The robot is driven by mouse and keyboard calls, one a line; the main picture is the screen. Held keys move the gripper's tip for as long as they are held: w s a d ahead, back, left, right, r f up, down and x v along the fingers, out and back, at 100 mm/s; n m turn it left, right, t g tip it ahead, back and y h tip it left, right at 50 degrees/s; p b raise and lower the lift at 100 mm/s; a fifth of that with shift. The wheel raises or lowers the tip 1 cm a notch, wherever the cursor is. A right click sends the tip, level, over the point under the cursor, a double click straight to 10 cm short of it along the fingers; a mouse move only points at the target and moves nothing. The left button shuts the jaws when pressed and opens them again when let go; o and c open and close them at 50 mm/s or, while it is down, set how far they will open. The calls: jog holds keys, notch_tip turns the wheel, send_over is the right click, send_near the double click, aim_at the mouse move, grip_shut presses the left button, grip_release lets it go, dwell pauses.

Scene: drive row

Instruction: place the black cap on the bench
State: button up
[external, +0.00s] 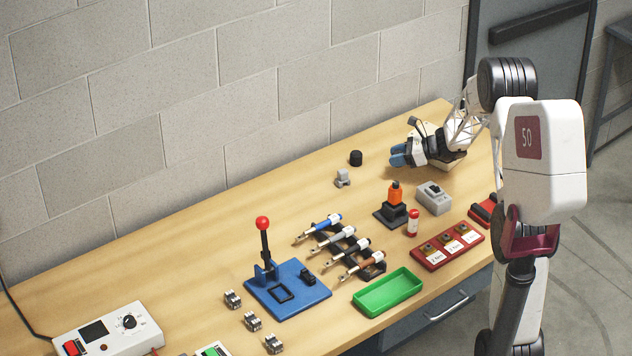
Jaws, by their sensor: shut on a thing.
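A small black cap-like cylinder (355,158) stands upright on the wooden bench (190,225), near the wall. My gripper (398,155) is low over the far right part of the bench, with its blue fingertips pointing left. It is to the right of the black cylinder and clearly apart from it. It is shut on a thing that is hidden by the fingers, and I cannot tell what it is.
A grey bracket (343,177), an orange-topped black stand (394,203) and a grey switch box (433,197) are near the gripper. Several screwdriver-like tools, a green tray (388,292) and a blue lever press (287,288) stand nearer. Bench left of the cylinder is clear.

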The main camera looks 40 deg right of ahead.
aim_at(392, 176)
jog(key=shift+f, duration=0.55)
jog(key=shift+f, duration=1.85)
jog(key=shift+f, duration=0.1)
jog(key=o, duration=0.9)
